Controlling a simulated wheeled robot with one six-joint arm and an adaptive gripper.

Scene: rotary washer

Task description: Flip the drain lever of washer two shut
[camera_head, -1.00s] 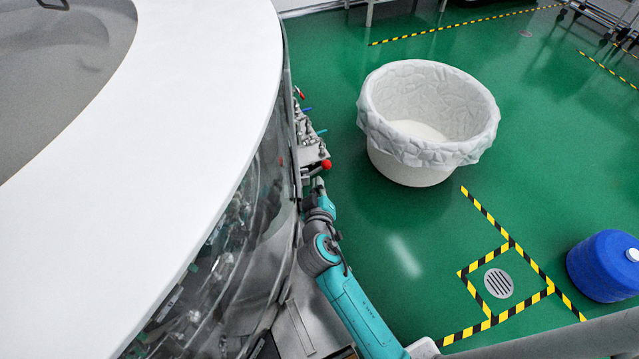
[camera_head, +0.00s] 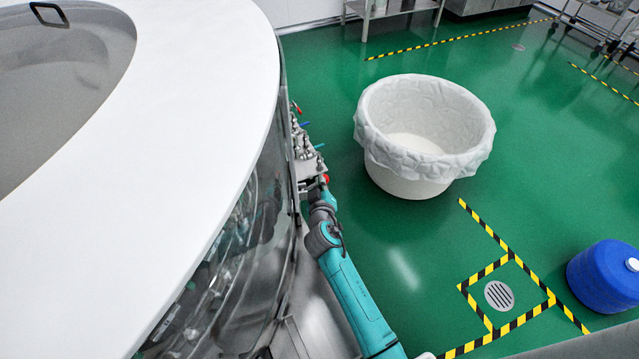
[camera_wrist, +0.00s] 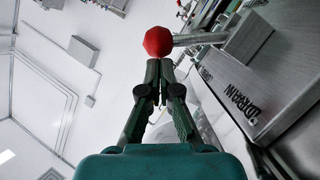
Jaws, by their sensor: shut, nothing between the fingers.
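The drain lever has a red ball knob (camera_wrist: 158,41) on a metal rod (camera_wrist: 200,39) that runs right to a block on a steel panel (camera_wrist: 262,85) marked "DRAIN". In the wrist view my gripper (camera_wrist: 160,66) is shut and empty, its fingertips right at the knob's lower side; whether they touch it I cannot tell. In the head view the red knob (camera_head: 326,178) shows small beside the washer (camera_head: 225,130), partly hidden by my arm. My gripper's fingers are hidden there. No washer number is readable.
Several small valves with red and blue handles (camera_head: 305,125) line the washer's side beyond the knob. A white lined tub (camera_head: 420,135) stands on the green floor to the right. A blue drum (camera_head: 605,275) stands at lower right. Floor between is clear.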

